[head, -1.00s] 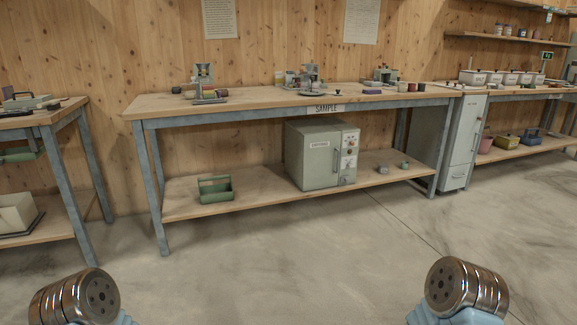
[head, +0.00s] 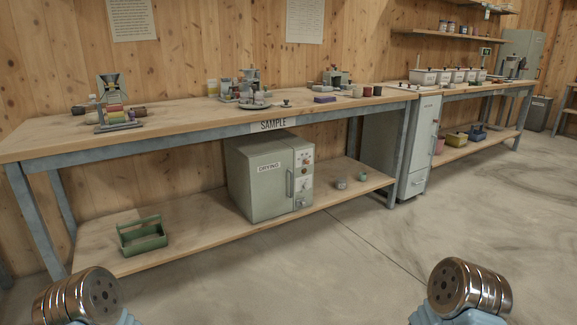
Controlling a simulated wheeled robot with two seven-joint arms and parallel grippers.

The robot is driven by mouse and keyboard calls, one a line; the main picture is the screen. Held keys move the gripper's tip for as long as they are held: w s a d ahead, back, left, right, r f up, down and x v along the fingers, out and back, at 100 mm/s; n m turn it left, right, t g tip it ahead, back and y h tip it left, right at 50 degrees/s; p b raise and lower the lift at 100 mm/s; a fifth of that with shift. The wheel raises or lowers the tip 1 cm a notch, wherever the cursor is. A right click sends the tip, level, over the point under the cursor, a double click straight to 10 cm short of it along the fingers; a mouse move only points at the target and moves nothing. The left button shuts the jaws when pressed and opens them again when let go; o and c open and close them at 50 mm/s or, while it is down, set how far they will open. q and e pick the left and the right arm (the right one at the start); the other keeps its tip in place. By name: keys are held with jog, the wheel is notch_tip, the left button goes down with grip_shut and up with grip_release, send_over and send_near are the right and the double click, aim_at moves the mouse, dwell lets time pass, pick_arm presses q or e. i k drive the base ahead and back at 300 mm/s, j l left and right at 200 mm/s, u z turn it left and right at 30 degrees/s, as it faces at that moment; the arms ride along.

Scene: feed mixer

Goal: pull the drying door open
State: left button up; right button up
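The grey-green drying oven (head: 243,185) stands on the lower shelf under the sample bench. Its front door (head: 270,195) bears a "DRYING" label and looks shut. An upright handle (head: 290,183) sits at the door's right edge, beside a control panel (head: 304,165) with knobs and a dial. Both my arms show only as metallic joints at the bottom left and bottom right, well short of the oven. Neither gripper is in view.
The lower shelf (head: 190,240) also holds a green open carrier (head: 143,237) to the left and two small items to the right of the oven. The bench top (head: 180,110) carries small instruments. A tall grey cabinet (head: 418,150) stands at right. The floor (head: 280,280) in front is clear.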

aim_at(272, 175)
jog(key=i+l+z, duration=0.1)
jog(key=i+z, duration=0.95)
